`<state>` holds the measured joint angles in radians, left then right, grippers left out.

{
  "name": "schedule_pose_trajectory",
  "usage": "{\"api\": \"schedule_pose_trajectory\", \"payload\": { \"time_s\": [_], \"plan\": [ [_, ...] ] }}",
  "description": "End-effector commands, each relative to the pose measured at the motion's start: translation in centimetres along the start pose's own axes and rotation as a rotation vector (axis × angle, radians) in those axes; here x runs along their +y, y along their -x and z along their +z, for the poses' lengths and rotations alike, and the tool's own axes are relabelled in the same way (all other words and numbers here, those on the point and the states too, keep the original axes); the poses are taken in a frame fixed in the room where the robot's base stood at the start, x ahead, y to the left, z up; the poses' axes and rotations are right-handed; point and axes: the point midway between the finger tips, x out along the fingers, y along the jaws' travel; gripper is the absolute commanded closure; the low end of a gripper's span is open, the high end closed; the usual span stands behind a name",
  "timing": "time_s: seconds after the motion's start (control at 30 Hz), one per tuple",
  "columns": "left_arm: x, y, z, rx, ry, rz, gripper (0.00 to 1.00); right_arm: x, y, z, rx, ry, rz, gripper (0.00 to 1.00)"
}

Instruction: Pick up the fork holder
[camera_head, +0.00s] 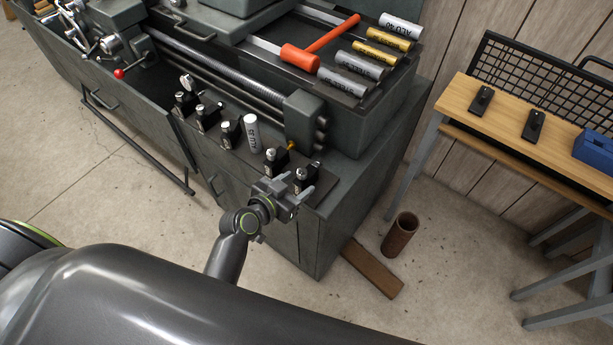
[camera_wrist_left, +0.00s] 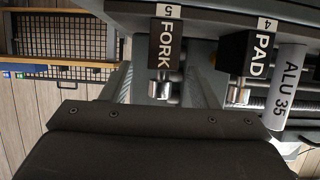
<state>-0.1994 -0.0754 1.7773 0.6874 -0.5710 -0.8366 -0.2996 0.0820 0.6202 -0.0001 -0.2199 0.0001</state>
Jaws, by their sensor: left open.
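The fork holder is a black block marked FORK and 5, with a silver cylindrical knob; it shows in the left wrist view (camera_wrist_left: 165,45). In the head view it is the rightmost holder (camera_head: 304,176) on the lathe's front ledge, partly hidden by my gripper. My left gripper (camera_head: 292,192) is open and empty, just in front of it. In the left wrist view the two fingers (camera_wrist_left: 162,88) point toward the holder, which lies between their lines. I cannot tell whether they touch it. My right gripper is not in view.
The PAD holder (camera_wrist_left: 249,55) and the ALU 35 cylinder (camera_wrist_left: 287,85) stand beside it. More black holders (camera_head: 206,117) line the ledge. An orange mallet (camera_head: 300,58) lies on the lathe top. A brown tube (camera_head: 400,236) and wooden plank (camera_head: 372,268) are on the floor.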

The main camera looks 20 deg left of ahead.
Motion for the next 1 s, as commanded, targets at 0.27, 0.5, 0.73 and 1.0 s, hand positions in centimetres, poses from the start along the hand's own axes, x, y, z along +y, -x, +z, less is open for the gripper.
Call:
{"api": "schedule_pose_trajectory", "payload": {
  "time_s": [0.27,0.5,0.73,1.0],
  "plan": [
    [-0.1,-1.6,0.0,0.0,-0.001,0.0,0.45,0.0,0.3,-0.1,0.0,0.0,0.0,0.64],
    [-0.2,-4.5,0.2,0.0,-0.001,0.0,0.45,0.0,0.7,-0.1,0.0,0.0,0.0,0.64],
    [-0.2,-5.6,0.3,0.0,-0.001,-0.001,0.45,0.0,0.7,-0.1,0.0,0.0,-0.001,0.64],
    [-0.2,-5.6,0.3,-0.001,0.0,-0.001,0.56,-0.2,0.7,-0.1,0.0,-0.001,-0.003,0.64]
  ]
}}
